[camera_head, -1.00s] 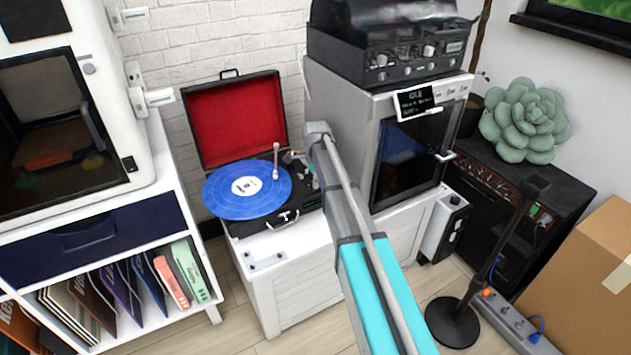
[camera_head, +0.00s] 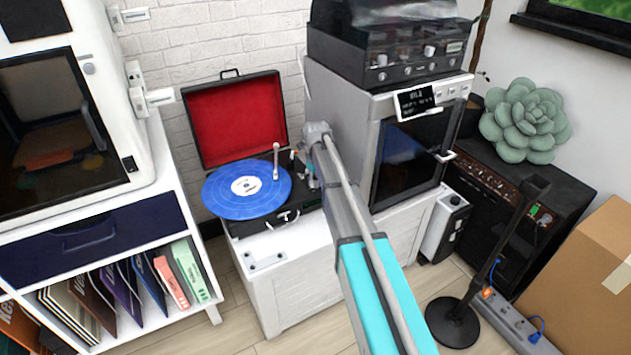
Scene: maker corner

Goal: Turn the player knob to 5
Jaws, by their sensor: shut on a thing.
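The record player (camera_head: 238,225) is an open black suitcase with a red-lined lid (camera_head: 235,122). It stands on a white cabinet, with a blue record (camera_head: 240,190) on its platter and a pale tonearm (camera_head: 276,162) to the right of the record. My gripper (camera_head: 309,180) is at the right end of the player's deck, small and partly covered by my arm. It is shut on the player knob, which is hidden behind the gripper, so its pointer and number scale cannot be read.
Right of the player stands a grey oven-like machine (camera_head: 368,150) with a black device (camera_head: 390,55) on top, close to my arm. A white shelf unit (camera_head: 165,235) with records is at the left. A black amplifier (camera_head: 478,185) and cardboard box (camera_head: 580,265) are at the right.

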